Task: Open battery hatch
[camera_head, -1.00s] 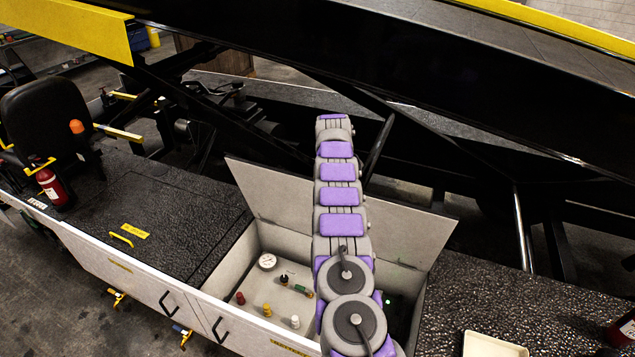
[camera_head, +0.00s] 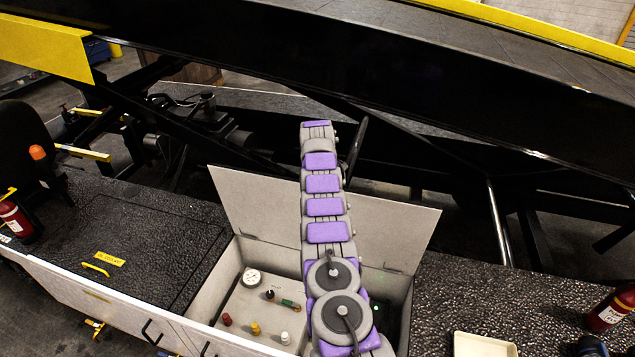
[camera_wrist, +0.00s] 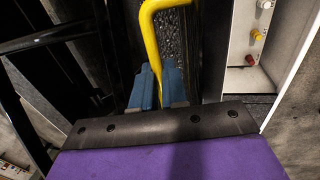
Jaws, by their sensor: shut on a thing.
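The hatch lid (camera_head: 250,205) stands raised at the back of an open compartment, its pale inner face toward me. My arm crosses in front of its middle. My gripper (camera_wrist: 160,90) shows in the wrist view as blue fingers shut on a yellow bar handle (camera_wrist: 151,30). A dark, rough surface shows behind the handle. In the head view the gripper and the held handle are hidden beyond the end of my arm.
The compartment floor holds a gauge (camera_head: 252,277) and several coloured knobs. Black textured deck lies on both sides. A pale tray (camera_head: 484,344) and a red extinguisher (camera_head: 608,308) are at right. The black conveyor beam (camera_head: 300,75) runs above and behind.

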